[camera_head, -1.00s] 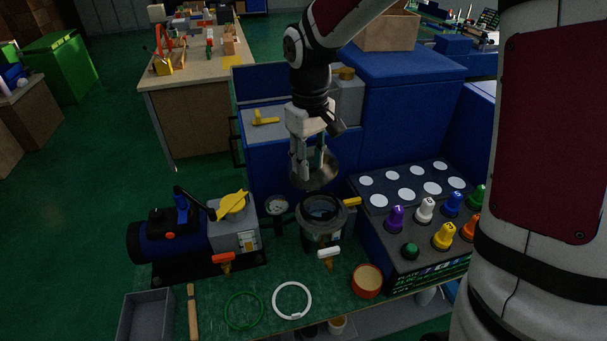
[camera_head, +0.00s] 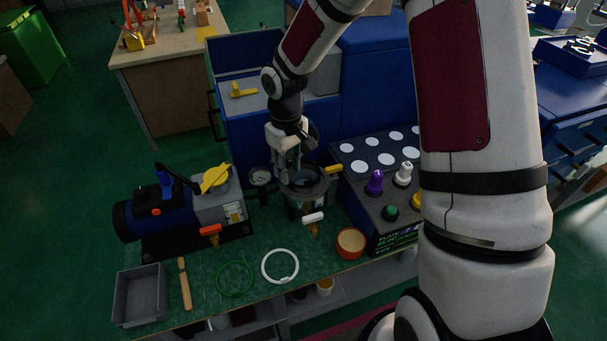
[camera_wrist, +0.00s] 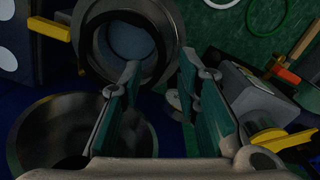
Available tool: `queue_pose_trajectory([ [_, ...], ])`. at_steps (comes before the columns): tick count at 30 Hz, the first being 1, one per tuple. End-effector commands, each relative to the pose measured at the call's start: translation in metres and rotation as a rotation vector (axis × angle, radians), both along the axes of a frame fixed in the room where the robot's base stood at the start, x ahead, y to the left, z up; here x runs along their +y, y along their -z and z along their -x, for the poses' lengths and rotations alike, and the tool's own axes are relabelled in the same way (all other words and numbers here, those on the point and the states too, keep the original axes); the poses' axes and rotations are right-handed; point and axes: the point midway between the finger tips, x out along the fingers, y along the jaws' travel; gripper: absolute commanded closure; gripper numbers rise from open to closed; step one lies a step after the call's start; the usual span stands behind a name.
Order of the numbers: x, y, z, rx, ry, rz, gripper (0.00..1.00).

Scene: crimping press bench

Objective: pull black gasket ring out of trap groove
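The metal trap (camera_head: 306,197) stands open on the bench, its round mouth facing up. In the wrist view the trap (camera_wrist: 168,20) shows a pale metal rim around a dark inner band and a bluish interior. I cannot clearly tell the black gasket ring from that dark band. My gripper (camera_head: 288,178) points down at the trap's mouth, at its left side. In the wrist view my gripper (camera_wrist: 160,72) is open, its two fingers apart with nothing between them. The left fingertip overlaps the near rim; contact cannot be told.
A shiny round metal lid (camera_wrist: 50,125) is beside the trap. A white ring (camera_head: 264,270), a green ring (camera_head: 220,284) and an orange cup (camera_head: 350,254) lie in front. A blue pump (camera_head: 150,215) stands left; a knob panel (camera_head: 352,177) stands right.

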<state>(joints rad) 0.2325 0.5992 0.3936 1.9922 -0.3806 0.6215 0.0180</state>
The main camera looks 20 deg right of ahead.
Motion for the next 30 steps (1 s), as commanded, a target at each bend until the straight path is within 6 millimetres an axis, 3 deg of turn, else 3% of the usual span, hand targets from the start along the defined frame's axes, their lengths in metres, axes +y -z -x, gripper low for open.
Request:
queue_pose_trajectory([
  [6, 0.001, 0.025, 0.001, 0.002, 0.0, 0.0, 0.7],
  [14, 0.0, 0.029, 0.0, -0.001, 0.0, 0.001, 0.7],
  [15, 0.0, 0.029, 0.0, -0.001, 0.0, 0.001, 0.73],
  [19, 0.0, 0.029, 0.0, 0.0, 0.0, 0.001, 1.0],
  [30, 0.0, 0.028, 0.0, 0.0, 0.0, 0.001, 1.0],
])
